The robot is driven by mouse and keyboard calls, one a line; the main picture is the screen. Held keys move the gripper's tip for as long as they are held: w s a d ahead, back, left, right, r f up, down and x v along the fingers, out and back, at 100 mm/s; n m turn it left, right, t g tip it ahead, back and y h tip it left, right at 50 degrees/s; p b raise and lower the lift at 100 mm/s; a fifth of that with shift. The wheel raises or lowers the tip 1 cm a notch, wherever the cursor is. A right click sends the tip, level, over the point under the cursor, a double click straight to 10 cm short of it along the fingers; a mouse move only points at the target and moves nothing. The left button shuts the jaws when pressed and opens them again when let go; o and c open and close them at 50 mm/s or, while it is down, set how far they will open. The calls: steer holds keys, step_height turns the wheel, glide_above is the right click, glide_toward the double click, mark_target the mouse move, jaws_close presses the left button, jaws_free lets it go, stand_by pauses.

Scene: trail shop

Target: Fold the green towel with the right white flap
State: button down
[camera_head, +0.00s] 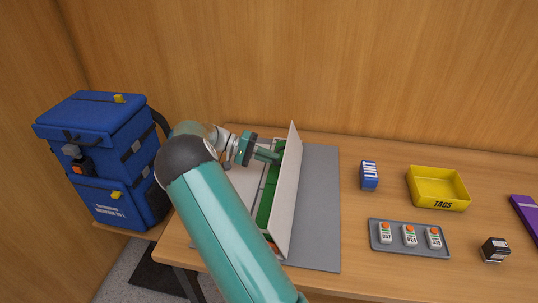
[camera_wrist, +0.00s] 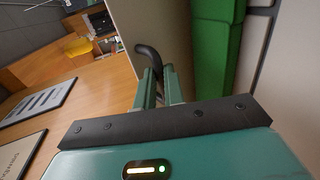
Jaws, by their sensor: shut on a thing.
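The right white flap (camera_head: 287,200) of the folding board stands raised, nearly upright, above the grey mat (camera_head: 318,200). The green towel (camera_head: 266,205) lies on the left side of the flap, partly hidden by my arm and the flap. It also shows as a green block in the wrist view (camera_wrist: 215,50). My gripper (camera_head: 275,154) is at the flap's far upper part, on its left side. In the wrist view its fingers (camera_wrist: 158,78) are shut on a dark curved handle (camera_wrist: 149,54) beside the pale flap (camera_wrist: 150,18).
A blue backpack (camera_head: 105,160) stands left of the table. On the right are a blue box (camera_head: 369,175), a yellow tags bin (camera_head: 438,203), a grey tray (camera_head: 382,251) with three labelled items, a small black box (camera_head: 495,249) and a purple item (camera_head: 524,212). A wooden wall is behind.

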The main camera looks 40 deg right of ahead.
steer(key=shift+s+f, duration=0.1)
steer(key=shift+f, duration=0.4)
steer(key=c, duration=1.5)
jaws_free()
steer(key=shift+d, duration=0.15)
steer(key=shift+r, duration=0.15)
steer(key=v, duration=1.4)
steer(key=shift+r, duration=0.1)
steer(key=shift+s, duration=0.1)
